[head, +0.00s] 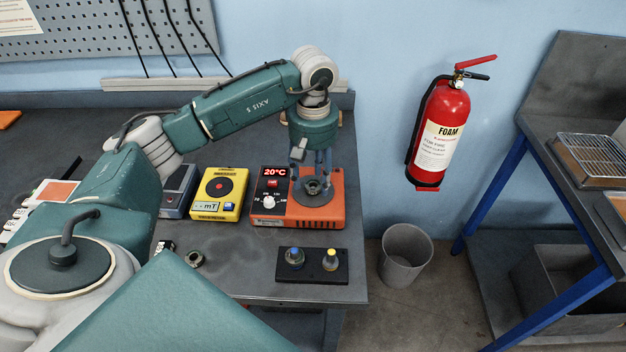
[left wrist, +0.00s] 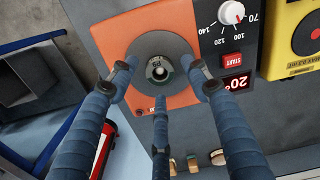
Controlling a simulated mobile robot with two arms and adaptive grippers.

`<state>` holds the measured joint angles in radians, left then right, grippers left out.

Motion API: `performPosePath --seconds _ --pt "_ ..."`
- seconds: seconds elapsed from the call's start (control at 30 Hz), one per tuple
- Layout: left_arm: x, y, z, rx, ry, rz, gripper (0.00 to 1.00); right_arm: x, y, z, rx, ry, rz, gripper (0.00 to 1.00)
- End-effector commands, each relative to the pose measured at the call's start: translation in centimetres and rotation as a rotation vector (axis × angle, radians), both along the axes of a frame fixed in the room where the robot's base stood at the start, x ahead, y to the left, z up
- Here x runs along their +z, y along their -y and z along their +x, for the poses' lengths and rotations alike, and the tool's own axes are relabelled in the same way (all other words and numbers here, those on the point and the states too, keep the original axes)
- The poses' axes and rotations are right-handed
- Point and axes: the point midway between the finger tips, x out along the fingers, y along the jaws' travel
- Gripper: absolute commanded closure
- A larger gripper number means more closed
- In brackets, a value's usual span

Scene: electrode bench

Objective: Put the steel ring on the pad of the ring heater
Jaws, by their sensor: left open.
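The ring heater (head: 334,214) is an orange and dark box with a dial and a red 20°C display, right of the yellow device. Its round grey pad (head: 322,201) also shows in the left wrist view (left wrist: 180,52). A small dark steel ring (left wrist: 159,71) lies flat near the middle of the pad; it shows in the head view too (head: 314,187). My left gripper (head: 311,176) points down over the pad. Its three blue fingers are open, spread around the ring and apart from it in the left wrist view (left wrist: 160,84). My right gripper is not in view.
A yellow meter (head: 220,193) stands left of the heater. A black block with two knobs (head: 312,265) lies in front, and another small ring (head: 195,259) lies on the bench at front left. A fire extinguisher (head: 440,133) hangs on the wall, a bin (head: 405,257) below.

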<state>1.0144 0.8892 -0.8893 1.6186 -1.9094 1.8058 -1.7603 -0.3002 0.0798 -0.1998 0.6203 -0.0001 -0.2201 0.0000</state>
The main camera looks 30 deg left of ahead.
Motion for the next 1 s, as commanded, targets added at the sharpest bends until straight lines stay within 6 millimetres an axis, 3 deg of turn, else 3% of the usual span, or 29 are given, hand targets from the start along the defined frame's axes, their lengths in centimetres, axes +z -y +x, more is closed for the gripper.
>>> performPosePath --seconds 0.3,0.5,1.0 --pt "6.8 0.0 0.1 0.000 0.006 -0.001 0.52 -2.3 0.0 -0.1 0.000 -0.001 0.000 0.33" --pt "10.1 0.0 0.1 0.001 0.003 0.001 0.52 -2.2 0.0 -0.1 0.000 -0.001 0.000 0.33" --pt "10.9 0.0 0.0 0.000 0.000 0.000 0.52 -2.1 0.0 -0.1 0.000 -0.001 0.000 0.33"
